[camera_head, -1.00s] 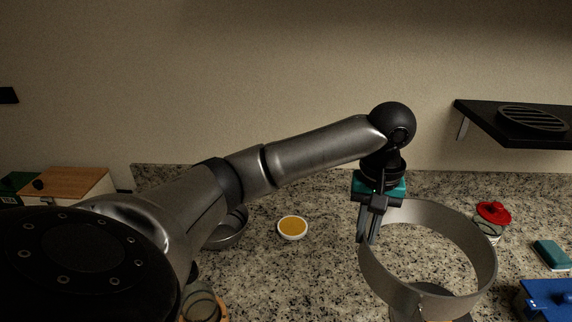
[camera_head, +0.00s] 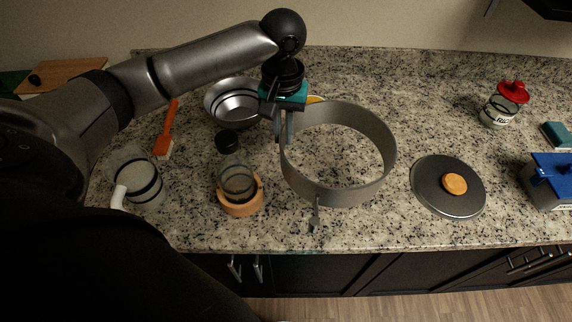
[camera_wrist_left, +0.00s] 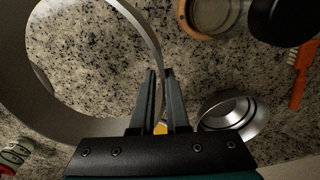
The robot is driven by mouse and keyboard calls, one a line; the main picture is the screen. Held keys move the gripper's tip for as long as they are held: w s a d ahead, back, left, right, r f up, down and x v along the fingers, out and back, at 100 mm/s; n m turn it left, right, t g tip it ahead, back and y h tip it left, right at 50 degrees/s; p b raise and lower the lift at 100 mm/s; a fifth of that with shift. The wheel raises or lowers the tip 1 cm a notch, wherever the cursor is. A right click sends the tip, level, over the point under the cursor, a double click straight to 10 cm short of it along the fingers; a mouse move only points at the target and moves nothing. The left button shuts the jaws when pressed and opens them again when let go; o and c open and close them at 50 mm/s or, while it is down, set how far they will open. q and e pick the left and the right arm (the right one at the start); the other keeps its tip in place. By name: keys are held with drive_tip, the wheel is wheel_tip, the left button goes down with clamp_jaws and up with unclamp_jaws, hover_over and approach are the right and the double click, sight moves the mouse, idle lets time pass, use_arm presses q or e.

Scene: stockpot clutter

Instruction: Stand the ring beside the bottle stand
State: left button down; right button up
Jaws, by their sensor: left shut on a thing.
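The ring (camera_head: 338,196) is a wide grey metal band with a small clasp at its near side. My left gripper (camera_head: 284,135) is shut on the ring's left wall and holds it over the counter, right of the bottle stand. In the left wrist view the ring (camera_wrist_left: 146,32) runs to the fingertips (camera_wrist_left: 160,78). The bottle stand (camera_head: 241,207) is a round wooden holder near the counter's front edge. A clear bottle with a black cap (camera_head: 229,150) stands in it. The stand also shows in the left wrist view (camera_wrist_left: 184,17). My right gripper is not in view.
A metal bowl (camera_head: 236,104) lies behind the stand, with an orange-handled brush (camera_head: 166,134) and a glass mug (camera_head: 138,180) to the left. A round lid with a wooden knob (camera_head: 437,198) lies right of the ring. A red-topped jar (camera_head: 501,108) and blue-lidded box (camera_head: 549,184) are farther right.

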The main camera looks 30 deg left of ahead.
use_arm(q)
wheel_tip(320, 180, down, 11)
drive_tip(key=shift+r+b, duration=0.15)
drive_tip(key=shift+b, duration=0.45)
drive_tip(key=c, duration=0.9)
unclamp_jaws()
wheel_tip(320, 180, up, 12)
drive_tip(key=shift+r+p, duration=0.1)
drive_tip(key=shift+p, duration=0.6)
